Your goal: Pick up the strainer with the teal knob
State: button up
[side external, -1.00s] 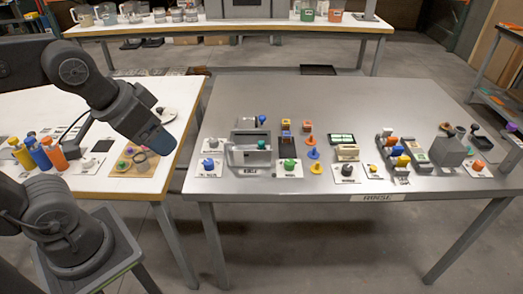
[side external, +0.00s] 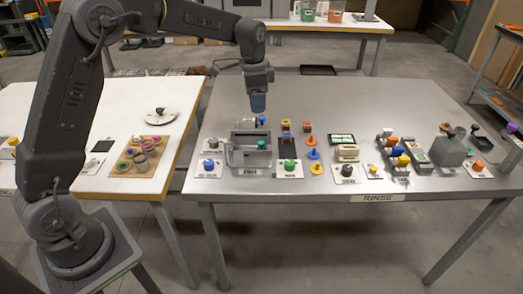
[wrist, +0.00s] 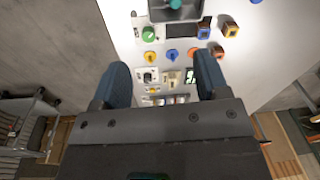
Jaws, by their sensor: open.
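A small teal knob (side external: 262,145) shows inside the grey open-topped basin (side external: 246,158) on the metal table. It also shows at the top edge of the wrist view (wrist: 176,4). It looks like the strainer's knob; the strainer's body is hidden by the basin wall. My gripper (side external: 258,111) hangs pointing down above the back of the basin, clear of it. In the wrist view my gripper (wrist: 161,68) has its two blue fingers wide apart with nothing between them.
A blue-knobbed piece (side external: 213,143) is at left. The table's back is clear.

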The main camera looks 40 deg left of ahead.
jog(key=m+g, duration=0.1)
jog(key=m, duration=0.1)
send_over(262, 142)
notch_tip(262, 142, down, 7)
notch_tip(262, 142, down, 8)
jog(key=shift+f, duration=3.05)
jog(key=c, duration=1)
jog(key=shift+r, duration=0.15)
